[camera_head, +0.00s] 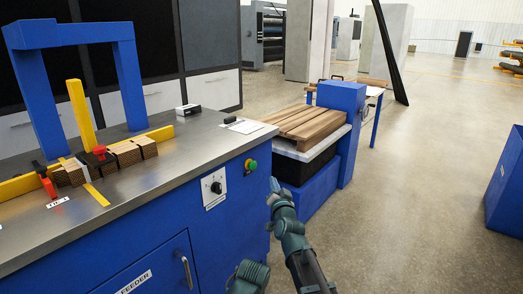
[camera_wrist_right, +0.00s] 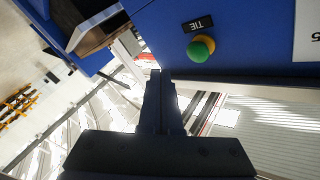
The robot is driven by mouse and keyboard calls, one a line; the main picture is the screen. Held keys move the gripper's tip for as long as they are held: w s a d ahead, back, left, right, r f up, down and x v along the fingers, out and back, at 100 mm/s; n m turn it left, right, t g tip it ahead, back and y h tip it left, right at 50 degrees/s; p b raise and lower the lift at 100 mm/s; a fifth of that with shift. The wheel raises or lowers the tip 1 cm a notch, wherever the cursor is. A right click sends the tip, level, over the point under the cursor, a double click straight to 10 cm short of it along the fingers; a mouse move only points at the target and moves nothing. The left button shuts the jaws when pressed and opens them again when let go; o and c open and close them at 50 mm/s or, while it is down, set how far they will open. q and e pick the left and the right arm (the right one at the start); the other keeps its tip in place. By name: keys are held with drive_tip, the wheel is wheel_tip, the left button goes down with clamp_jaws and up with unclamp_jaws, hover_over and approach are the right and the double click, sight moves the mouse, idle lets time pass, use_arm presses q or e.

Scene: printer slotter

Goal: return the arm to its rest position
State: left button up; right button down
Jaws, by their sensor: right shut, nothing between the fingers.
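My right arm comes in from the bottom of the head view, and its right gripper (camera_head: 274,187) is in front of the feeder's blue front corner. In the right wrist view the two dark fingers of the right gripper (camera_wrist_right: 160,75) are together, with nothing between them. A green and yellow button (camera_head: 250,165) on the blue feeder cabinet (camera_head: 160,225) is just up and left of the gripper in the head view. The button also shows ahead of the fingertips in the right wrist view (camera_wrist_right: 200,47). I see no left gripper.
The metal feeder top (camera_head: 190,140) holds several brown stacks (camera_head: 125,153), a red knob and a blue frame (camera_head: 128,75). A stack of boards (camera_head: 308,124) lies on a blue stand to the right. A blue bin (camera_head: 508,190) is at far right. Floor between is clear.

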drive_tip(key=s+d+f+n+g, duration=0.1)
drive_tip(key=s+d+f+g, duration=0.15)
drive_tip(key=s+f, duration=0.3)
drive_tip(key=s+d+f+n+g+h, duration=0.1)
drive_tip(key=s+d+f+n+g, duration=0.1)
drive_tip(key=s+f+g, duration=0.3)
drive_tip(key=s+d+f+n+g, duration=0.1)
drive_tip(key=s+d+f+g, duration=0.2)
drive_tip(key=f, duration=0.4)
drive_tip(key=s+d+f+n+g+h, duration=0.1)
drive_tip(key=s+d+f+g, duration=0.25)
drive_tip(key=s, duration=0.55)
drive_tip(key=s+d+f+g+h, duration=0.2)
drive_tip(key=s+d+g, duration=0.2)
drive_tip(key=s, duration=0.5)
drive_tip(key=s+a+r+n+h+p, duration=0.1)
drive_tip(key=s+a+r+n+p, duration=0.35)
drive_tip(key=a+r+p, duration=0.45)
wheel_tip(320, 180, up, 35)
drive_tip(key=a+p, duration=0.1)
drive_tip(key=p, duration=3.3)
drive_tip(key=shift+s+f+m+p, duration=0.15)
drive_tip(key=shift+s+m+p, duration=0.25)
drive_tip(key=shift+s+m, duration=0.05)
